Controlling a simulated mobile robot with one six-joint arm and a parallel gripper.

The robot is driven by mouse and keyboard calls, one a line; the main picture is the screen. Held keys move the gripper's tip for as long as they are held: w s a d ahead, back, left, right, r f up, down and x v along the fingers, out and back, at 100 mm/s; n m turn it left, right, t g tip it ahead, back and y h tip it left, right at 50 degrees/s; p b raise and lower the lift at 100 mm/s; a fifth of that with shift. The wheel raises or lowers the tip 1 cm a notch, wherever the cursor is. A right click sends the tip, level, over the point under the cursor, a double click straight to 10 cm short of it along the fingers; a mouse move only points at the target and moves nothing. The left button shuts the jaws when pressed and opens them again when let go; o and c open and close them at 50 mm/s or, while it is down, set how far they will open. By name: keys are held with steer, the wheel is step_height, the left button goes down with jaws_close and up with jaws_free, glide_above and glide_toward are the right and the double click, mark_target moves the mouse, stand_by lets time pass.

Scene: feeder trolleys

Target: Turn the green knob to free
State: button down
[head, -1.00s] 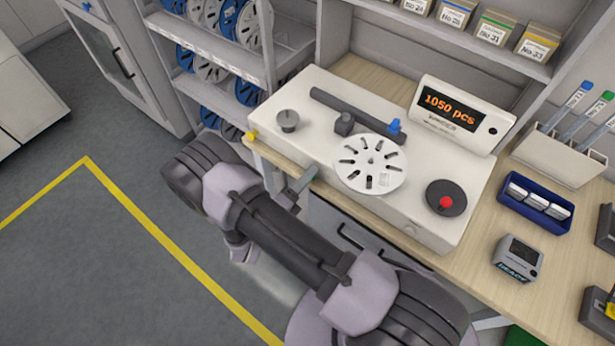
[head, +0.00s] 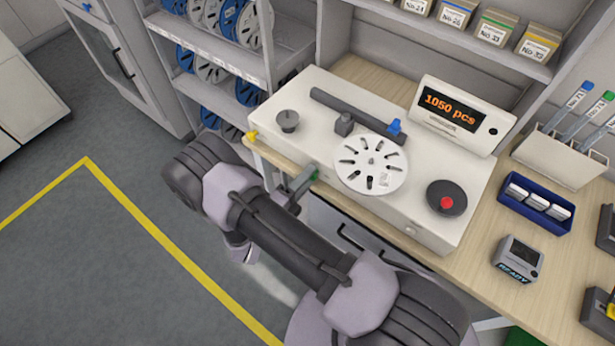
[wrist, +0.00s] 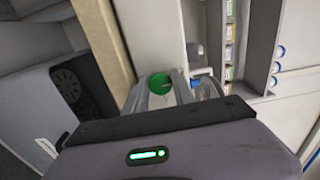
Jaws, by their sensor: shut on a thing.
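The green knob (wrist: 160,84) shows as a round green face between my fingers in the wrist view. In the head view my gripper (head: 305,182) is at the machine's front edge, partly hidden by my arm. I cannot read the knob's markings or setting.
A white reel (head: 371,164) lies on the machine, with a red button (head: 446,203) to its right. The display (head: 451,105) reads 1050 pcs. A blue tray (head: 536,204) and a grey READY device (head: 517,259) stand on the bench at right. Reel shelves (head: 215,62) stand behind.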

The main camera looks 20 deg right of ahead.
steer(key=c, duration=1.1)
jaws_free()
steer(key=p+v, duration=0.1)
steer(key=v, duration=1.6)
steer(key=shift+s+a, duration=0.15)
